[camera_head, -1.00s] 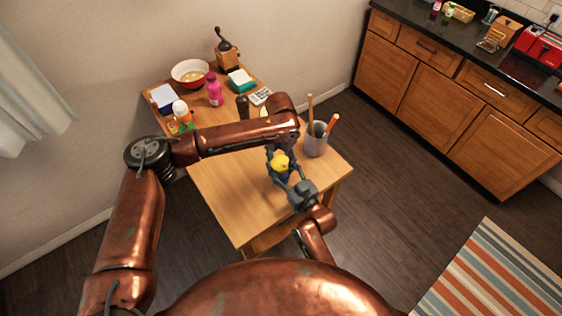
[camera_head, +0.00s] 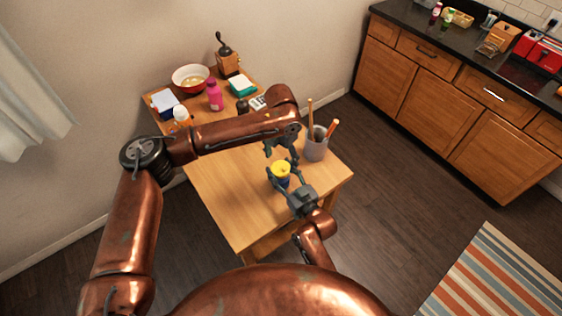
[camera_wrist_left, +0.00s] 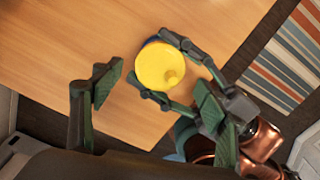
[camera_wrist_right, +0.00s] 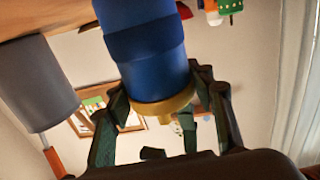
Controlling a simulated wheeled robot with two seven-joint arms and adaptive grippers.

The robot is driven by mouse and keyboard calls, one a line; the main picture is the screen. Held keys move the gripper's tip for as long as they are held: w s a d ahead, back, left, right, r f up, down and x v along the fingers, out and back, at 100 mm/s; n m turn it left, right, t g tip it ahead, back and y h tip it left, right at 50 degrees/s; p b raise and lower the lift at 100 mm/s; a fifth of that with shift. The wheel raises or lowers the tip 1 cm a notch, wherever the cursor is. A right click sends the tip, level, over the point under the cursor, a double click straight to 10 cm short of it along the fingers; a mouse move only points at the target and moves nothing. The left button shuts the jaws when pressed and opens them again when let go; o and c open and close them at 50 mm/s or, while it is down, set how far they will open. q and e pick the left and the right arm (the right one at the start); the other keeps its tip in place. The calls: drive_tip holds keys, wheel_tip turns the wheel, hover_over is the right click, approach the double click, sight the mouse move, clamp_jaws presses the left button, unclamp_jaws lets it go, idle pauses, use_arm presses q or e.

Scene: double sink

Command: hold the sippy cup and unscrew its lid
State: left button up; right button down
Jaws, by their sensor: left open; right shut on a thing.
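The sippy cup has a blue body (camera_wrist_right: 145,45) and a yellow lid (camera_wrist_left: 160,65) with a small spout. It stands upright at the table's right part, and its lid also shows in the head view (camera_head: 281,168). The lid sits on the cup; how tightly I cannot tell. My right gripper (camera_head: 284,173) is shut on the cup from the side, its fingers around the body near the lid. My left gripper (camera_head: 281,143) is open and empty above the cup, apart from the lid. In the left wrist view the lid appears between its spread fingers.
A grey holder (camera_head: 314,148) with utensils stands just behind the cup to the right. A pink bottle (camera_head: 215,96), a red-rimmed bowl (camera_head: 190,77), a grinder (camera_head: 228,58) and several small items crowd the table's far end. The table's front part (camera_head: 240,215) is bare.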

drive_tip(key=c, duration=0.9)
unclamp_jaws()
drive_tip(key=shift+o, duration=0.2)
